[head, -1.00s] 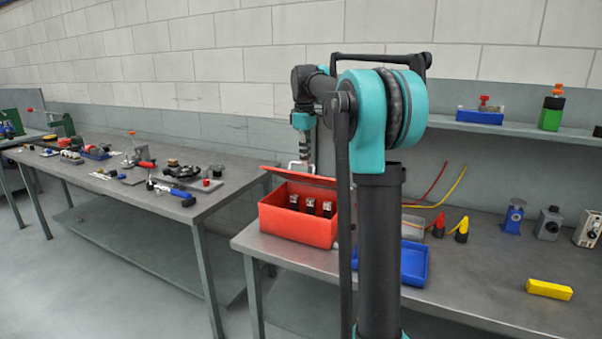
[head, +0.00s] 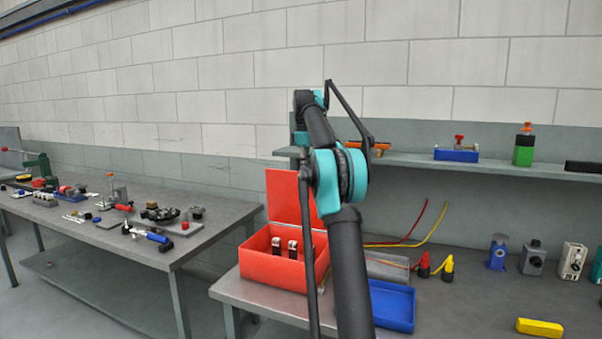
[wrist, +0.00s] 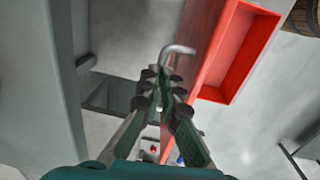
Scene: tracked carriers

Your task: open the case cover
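The red case (head: 275,270) stands on the bench left of my arm, with black-and-silver pieces inside. Its red cover (head: 288,198) stands about upright at the back edge, partly hidden by my arm. In the wrist view, the cover (wrist: 203,45) shows nearly edge-on, and a recessed red part (wrist: 262,30) of the case lies to its right. A bent grey metal handle (wrist: 180,49) sticks out from the cover. My gripper (wrist: 157,78) has its fingertips together at the handle's end and looks shut on it. In the head view, my arm and the cover hide the gripper.
A blue tray (head: 392,306) lies right of the case, with red and yellow clips (head: 424,265) behind it. A shelf (head: 480,166) runs along the wall. Another bench (head: 150,262) with tools stands left, across a gap.

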